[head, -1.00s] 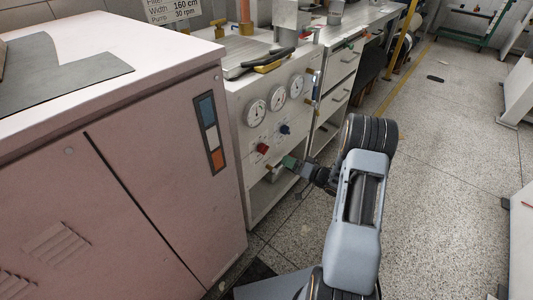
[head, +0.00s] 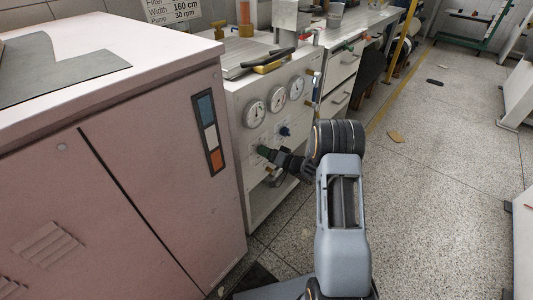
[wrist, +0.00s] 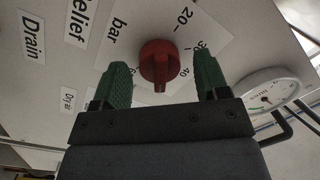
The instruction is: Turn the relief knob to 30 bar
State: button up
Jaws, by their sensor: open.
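The red relief knob (wrist: 159,62) is on the white panel in the wrist view, beside a printed scale (wrist: 192,45) reading 20, 30 and 40 and the word "bar". My gripper (wrist: 162,82) is open, with one green finger on each side of the knob and gaps between. I see no contact. In the head view, my gripper (head: 266,152) is at the panel front and hides the red knob.
A blue knob (head: 285,131) sits just right of my gripper, below several round gauges (head: 276,98). One gauge (wrist: 267,92) is close to the right finger in the wrist view. A pink cabinet (head: 150,150) stands to the left. Open floor (head: 440,190) lies right.

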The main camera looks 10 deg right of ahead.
jog(key=c, duration=0.9)
jog(key=shift+c, duration=0.2)
